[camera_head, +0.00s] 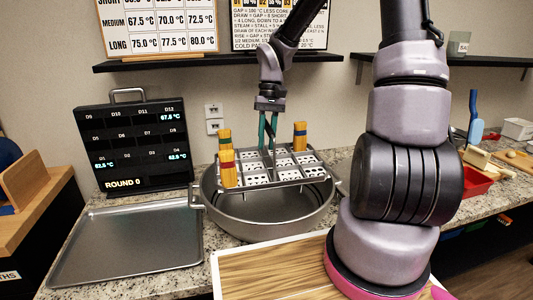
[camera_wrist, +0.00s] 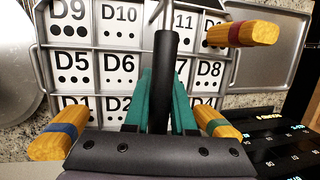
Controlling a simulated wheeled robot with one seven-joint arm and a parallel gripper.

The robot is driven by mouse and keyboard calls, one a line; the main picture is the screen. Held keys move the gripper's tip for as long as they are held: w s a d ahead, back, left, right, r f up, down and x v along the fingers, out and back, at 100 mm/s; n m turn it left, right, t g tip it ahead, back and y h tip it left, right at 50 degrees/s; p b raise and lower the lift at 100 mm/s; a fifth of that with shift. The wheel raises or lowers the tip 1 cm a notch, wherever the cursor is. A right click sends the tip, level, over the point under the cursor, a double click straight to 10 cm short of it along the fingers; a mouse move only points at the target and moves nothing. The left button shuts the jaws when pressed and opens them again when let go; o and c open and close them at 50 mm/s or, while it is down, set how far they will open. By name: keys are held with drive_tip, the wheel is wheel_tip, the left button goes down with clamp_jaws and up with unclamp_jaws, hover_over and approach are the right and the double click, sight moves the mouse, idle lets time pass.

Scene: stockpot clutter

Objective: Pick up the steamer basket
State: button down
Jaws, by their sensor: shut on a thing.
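The steamer basket (camera_head: 314,171) is a flat metal tray with a grid of white cells marked with letters, numbers and dots. It sits level at the mouth of the large grey stockpot (camera_head: 265,222); whether it rests on the pot is hard to tell. My gripper (camera_head: 268,146) comes down from above, its teal fingers shut on the basket's upright black handle (camera_wrist: 166,55) near the middle. The wrist view shows the basket's grid (camera_wrist: 118,65) below. Yellow sticks with coloured bands stand at the basket's corners, such as one at the right (camera_head: 300,137).
A metal baking tray (camera_head: 130,245) lies left of the pot, before a black display board (camera_head: 135,145). A wooden board (camera_head: 275,268) lies in front. A shelf with charts (camera_head: 160,63) is on the wall behind. A red bin (camera_head: 477,180) stands at the right.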

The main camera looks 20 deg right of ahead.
drive_tip(key=shift+r, duration=1.15)
drive_tip(key=shift+r, duration=2.1)
drive_tip(key=shift+r, duration=1)
